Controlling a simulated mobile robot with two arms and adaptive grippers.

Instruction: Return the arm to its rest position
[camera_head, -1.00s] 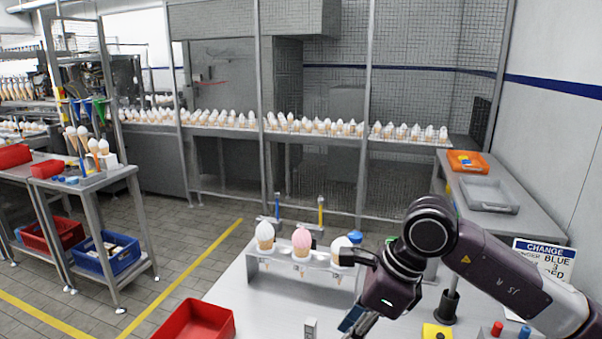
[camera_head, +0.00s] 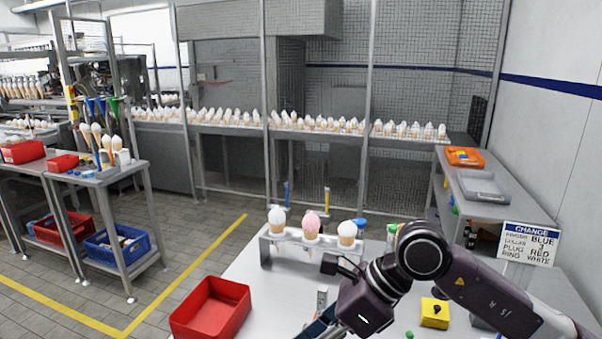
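My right arm comes in from the right over the metal table (camera_head: 250,268), bent down at its dark wrist. Its gripper is at the bottom edge of the view, mostly cut off and partly hidden by the wrist, so its fingers do not show clearly. The wrist is in front of and to the right of the cone rack (camera_head: 287,239). The rack holds a white cone (camera_head: 277,220), a pink cone (camera_head: 311,224) and another white cone (camera_head: 347,233), all upright. My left arm and gripper are out of view.
A red bin (camera_head: 211,306) stands on the table's left. A yellow block (camera_head: 435,313) lies right of my wrist. A sign (camera_head: 530,243) stands at the right. A side bench with an orange tray (camera_head: 465,156) and a grey tray (camera_head: 483,186) is behind. A wire fence closes the back.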

